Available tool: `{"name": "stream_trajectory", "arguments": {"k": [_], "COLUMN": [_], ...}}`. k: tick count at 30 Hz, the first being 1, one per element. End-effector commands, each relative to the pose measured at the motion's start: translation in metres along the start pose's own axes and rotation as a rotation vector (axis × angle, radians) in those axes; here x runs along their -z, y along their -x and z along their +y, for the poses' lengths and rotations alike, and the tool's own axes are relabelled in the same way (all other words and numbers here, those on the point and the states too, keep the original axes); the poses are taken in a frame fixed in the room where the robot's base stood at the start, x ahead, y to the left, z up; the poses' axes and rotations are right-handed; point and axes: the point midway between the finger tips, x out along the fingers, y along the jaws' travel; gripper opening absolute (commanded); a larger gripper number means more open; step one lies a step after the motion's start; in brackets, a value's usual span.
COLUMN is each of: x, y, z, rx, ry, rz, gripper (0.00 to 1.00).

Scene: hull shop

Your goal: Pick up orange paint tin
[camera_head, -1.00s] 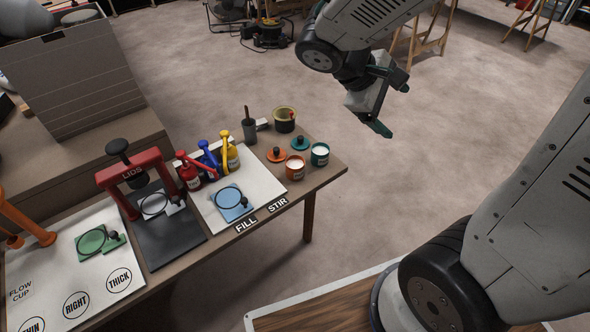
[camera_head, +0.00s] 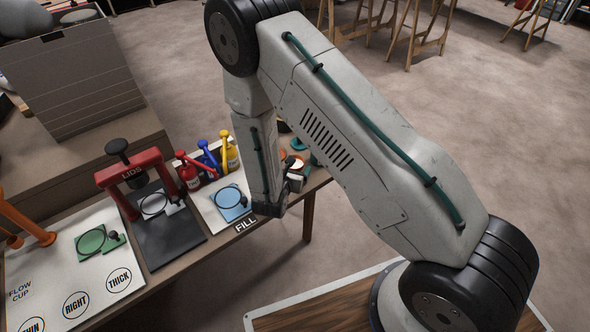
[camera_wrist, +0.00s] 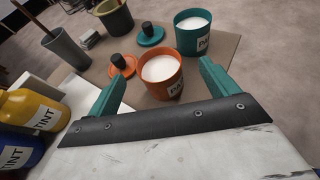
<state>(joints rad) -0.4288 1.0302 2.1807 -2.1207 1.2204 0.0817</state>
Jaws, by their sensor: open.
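The orange paint tin (camera_wrist: 162,75) is open, with white paint in it and a label on its side. It stands upright on the bench, ahead of and between my fingers in the wrist view. My gripper (camera_wrist: 162,88) is open with its two green fingers apart and nothing held. I cannot tell whether the fingers touch the tin. In the head view my arm covers most of the tin; a bit of the orange tin (camera_head: 297,163) shows behind my wrist. A teal paint tin (camera_wrist: 193,33) stands just behind and right of the orange one.
An orange lid (camera_wrist: 122,66) lies left of the tin, a teal lid (camera_wrist: 150,36) behind it. A grey cup (camera_wrist: 66,48) and an olive pot (camera_wrist: 115,18) stand farther back. Yellow (camera_wrist: 30,110) and blue (camera_wrist: 18,150) tint bottles stand at the left. Floor lies beyond the bench's right edge.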

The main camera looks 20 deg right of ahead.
Motion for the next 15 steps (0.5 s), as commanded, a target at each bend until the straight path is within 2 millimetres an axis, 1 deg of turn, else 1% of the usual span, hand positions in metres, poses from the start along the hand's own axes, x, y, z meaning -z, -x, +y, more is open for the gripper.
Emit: {"name": "stream_trajectory", "arguments": {"k": [1, 3, 11, 15], "x": [0.006, 0.009, 0.01, 0.014], "y": [-0.002, -0.007, -0.037, -0.059], "z": [0.001, 0.002, 0.002, 0.003], "rx": [-0.009, -0.016, -0.015, -0.014], "ry": [0.01, 0.016, 0.015, 0.014], "rz": [0.005, 0.008, 0.007, 0.007], "gripper": [0.86, 0.86, 0.86, 0.86]}}
